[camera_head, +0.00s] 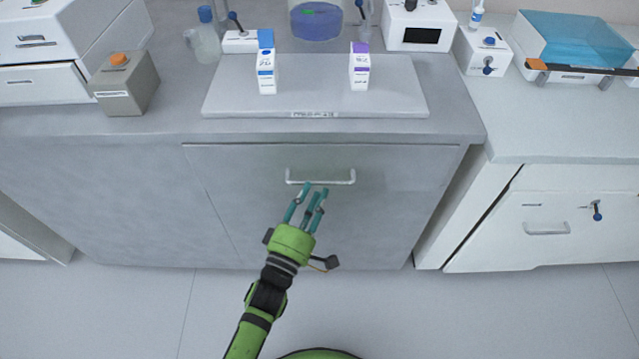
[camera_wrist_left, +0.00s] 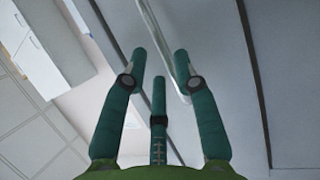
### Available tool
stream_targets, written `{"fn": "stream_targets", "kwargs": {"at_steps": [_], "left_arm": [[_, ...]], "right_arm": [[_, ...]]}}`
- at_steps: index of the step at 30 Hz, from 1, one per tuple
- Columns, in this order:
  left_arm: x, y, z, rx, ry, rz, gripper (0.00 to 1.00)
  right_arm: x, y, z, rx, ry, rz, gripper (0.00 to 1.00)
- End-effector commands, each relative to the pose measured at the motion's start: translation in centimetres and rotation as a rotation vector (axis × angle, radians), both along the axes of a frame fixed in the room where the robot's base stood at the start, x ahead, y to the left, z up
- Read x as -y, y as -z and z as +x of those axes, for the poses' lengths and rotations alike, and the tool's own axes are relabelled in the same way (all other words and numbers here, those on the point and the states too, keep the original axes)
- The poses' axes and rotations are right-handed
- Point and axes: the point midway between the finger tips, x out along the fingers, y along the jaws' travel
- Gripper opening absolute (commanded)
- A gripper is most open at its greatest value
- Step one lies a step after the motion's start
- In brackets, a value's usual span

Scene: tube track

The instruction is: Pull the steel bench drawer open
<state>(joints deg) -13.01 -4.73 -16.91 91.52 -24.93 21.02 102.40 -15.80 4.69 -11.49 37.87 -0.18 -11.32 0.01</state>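The steel bench drawer (camera_head: 400,170) is the wide grey front under the worktop in the head view, and it looks closed. Its pale horizontal bar handle (camera_head: 338,182) is near the top middle. My left gripper (camera_head: 315,190) points up at the handle, its teal fingertips just below or at the bar. In the left wrist view the gripper (camera_wrist_left: 159,62) is open, with nothing held between its fingers. A pale bar, apparently the handle (camera_wrist_left: 175,50), runs beside and partly behind the right-hand finger. Contact cannot be told. My right gripper is not in view.
A grey tray (camera_head: 215,100) with two small cartons (camera_head: 267,75) (camera_head: 359,72) stands on the worktop above the drawer. A grey box with an orange knob (camera_head: 125,88) is at left. A white cabinet with a keyed drawer (camera_head: 545,215) stands at right. The floor in front is clear.

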Motion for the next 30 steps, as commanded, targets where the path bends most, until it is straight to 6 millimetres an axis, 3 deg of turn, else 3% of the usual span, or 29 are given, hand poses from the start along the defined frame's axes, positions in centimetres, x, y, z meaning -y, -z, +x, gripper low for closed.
{"fn": "stream_targets", "kwargs": {"at_steps": [3,9,18,19,21,30], "left_arm": [[0.7,-0.4,1.8,0.002,-0.002,-0.001,0.3],[1.5,-0.6,3.6,-0.002,-0.001,0.001,0.3],[1.6,-0.6,3.9,-0.003,-0.001,0.002,0.3],[1.6,-0.6,3.9,-0.003,-0.001,0.002,0.26],[1.6,-0.6,3.9,-0.003,-0.001,0.002,0.0],[1.6,-0.7,3.6,-0.003,-0.002,0.003,0.0]], "right_arm": [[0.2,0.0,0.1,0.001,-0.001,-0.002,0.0],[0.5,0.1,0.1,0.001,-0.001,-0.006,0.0],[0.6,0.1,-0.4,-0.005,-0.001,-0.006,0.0],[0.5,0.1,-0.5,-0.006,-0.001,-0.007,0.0],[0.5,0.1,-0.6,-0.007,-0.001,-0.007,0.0],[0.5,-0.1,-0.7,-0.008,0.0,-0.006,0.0]]}}
